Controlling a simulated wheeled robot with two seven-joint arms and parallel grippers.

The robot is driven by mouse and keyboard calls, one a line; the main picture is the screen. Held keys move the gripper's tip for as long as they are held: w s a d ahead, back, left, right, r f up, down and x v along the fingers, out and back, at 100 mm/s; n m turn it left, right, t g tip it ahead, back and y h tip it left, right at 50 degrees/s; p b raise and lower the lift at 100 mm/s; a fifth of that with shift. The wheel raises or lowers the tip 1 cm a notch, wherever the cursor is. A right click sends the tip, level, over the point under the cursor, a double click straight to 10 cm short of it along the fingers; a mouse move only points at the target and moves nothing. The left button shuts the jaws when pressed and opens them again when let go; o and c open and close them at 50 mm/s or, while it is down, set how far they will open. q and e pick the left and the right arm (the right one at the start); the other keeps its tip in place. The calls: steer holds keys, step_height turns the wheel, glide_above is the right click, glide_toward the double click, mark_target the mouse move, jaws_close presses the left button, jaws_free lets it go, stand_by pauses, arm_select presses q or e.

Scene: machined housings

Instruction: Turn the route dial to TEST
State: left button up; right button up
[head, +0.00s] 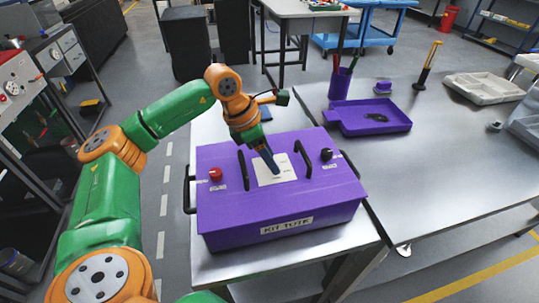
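A purple housing (285,207) with a "KIT TOTE" label sits on a metal table. On its top is a white plate (286,172) with small marks too small to read. My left gripper (273,168) points down over the middle of this plate, its dark fingers close together. They hide whatever is at the plate's centre, so I cannot tell whether they grip a dial there. A black knob (326,154) with a small unreadable label stands at the right of the top. My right gripper is not in view.
A red button (215,174) is at the left of the housing's top. Black handles rise on both sides of the plate, and more sit at the housing's ends. A purple tray (345,121) and a purple cup (339,84) with tools stand on the right table.

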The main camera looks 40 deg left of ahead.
arm_select(q)
steer(key=shift+r, duration=0.1)
jaws_close()
steer(key=shift+m, duration=0.4)
steer(key=shift+r+m+g+h+p, duration=0.1)
steer(key=shift+m+g+h+p, duration=0.3)
steer(key=shift+m+p, duration=0.5)
steer(key=m, duration=0.2)
steer(key=m+g+p, duration=0.1)
steer(key=shift+w+a+m+h, duration=0.1)
steer(key=shift+w+m+h, duration=0.1)
steer(key=shift+m+h, duration=0.15)
steer(key=shift+w+m+g+p, duration=0.1)
steer(key=shift+m+g+p, duration=0.6)
steer(key=shift+m, duration=0.55)
steer(key=shift+w+m+g, duration=0.15)
steer(key=shift+m+g, duration=0.35)
steer(key=shift+m, duration=1)
